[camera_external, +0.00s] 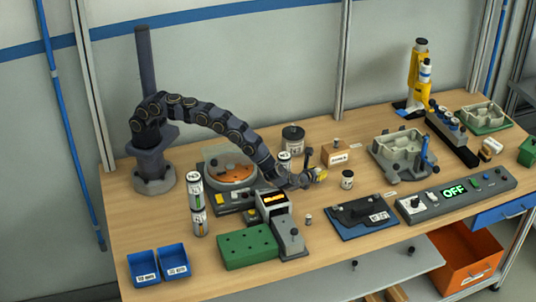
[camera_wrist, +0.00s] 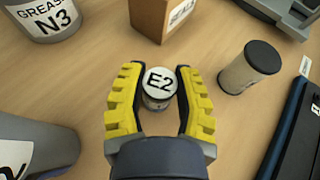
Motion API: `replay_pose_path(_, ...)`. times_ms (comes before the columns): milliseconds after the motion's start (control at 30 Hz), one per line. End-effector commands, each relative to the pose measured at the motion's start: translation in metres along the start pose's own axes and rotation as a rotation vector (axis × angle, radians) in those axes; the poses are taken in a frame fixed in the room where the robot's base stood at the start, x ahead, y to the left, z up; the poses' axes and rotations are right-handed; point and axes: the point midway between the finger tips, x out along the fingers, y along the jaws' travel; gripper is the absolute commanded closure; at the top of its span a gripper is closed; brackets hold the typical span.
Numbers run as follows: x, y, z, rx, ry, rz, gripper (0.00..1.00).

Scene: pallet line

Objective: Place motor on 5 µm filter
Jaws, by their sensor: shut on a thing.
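My gripper (camera_external: 320,175) is low over the middle of the table, and its yellow-padded fingers also show in the wrist view (camera_wrist: 160,88). They are shut on a small cylinder (camera_wrist: 159,80) with a white round top marked E2. Whether this cylinder touches the table is unclear. In the external view it is not distinct from the fingers. No label readable here says motor or 5 µm filter, so I cannot tell which things those are. A beige cylinder with a black lid (camera_wrist: 248,68) stands to the right of the fingers, also in the external view (camera_external: 347,181).
A grease can marked N3 (camera_wrist: 50,14) and a brown box (camera_wrist: 163,16) stand beyond the fingers. A grey cylinder (camera_wrist: 36,146) is at lower left. A black fixture on a blue mat (camera_external: 364,216) lies at front right. A control panel (camera_external: 456,194) reads OFF.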

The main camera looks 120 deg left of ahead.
Motion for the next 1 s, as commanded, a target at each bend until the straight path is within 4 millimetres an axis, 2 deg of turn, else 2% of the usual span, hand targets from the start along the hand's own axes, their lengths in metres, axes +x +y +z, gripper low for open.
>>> replay_pose_path(167,-0.001,0.000,0.003,-0.001,0.000,0.000,1.00)
replay_pose_path(367,-0.008,0.000,0.020,-0.002,0.000,0.002,1.00)
replay_pose_path(633,-0.027,-0.001,0.067,-0.004,-0.001,-0.001,1.00)
replay_pose_path(833,-0.038,-0.002,0.090,0.002,-0.001,-0.011,1.00)
replay_pose_path(1000,-0.063,-0.013,0.109,0.046,-0.003,-0.111,1.00)
